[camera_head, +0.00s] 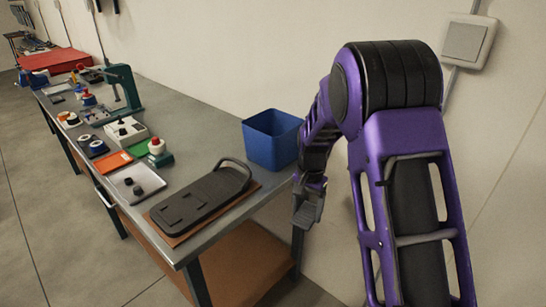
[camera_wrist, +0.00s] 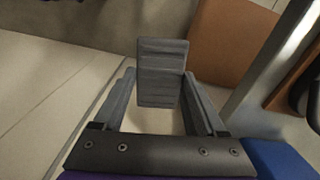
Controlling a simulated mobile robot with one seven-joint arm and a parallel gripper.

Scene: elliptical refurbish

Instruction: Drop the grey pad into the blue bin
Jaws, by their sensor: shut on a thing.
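The grey pad (camera_wrist: 162,72) is a small ribbed block held between the two fingers of my gripper (camera_wrist: 165,105), which is shut on it. In the head view my gripper (camera_head: 308,195) points down just past the right end of the workbench, with the pad (camera_head: 306,213) at its tip. The open blue bin (camera_head: 270,143) stands upright at the bench's back right corner. My gripper is to the right of the bin and lower, outside it. A blue patch at the lower right of the wrist view looks like the bin (camera_wrist: 278,162).
The bench (camera_head: 205,130) carries a dark handled plate (camera_head: 195,200) on a brown mat, a white tray (camera_head: 133,183) and several small fixtures. A brown lower shelf (camera_head: 245,265) is under the bench. A wall with a switch (camera_head: 466,42) is behind.

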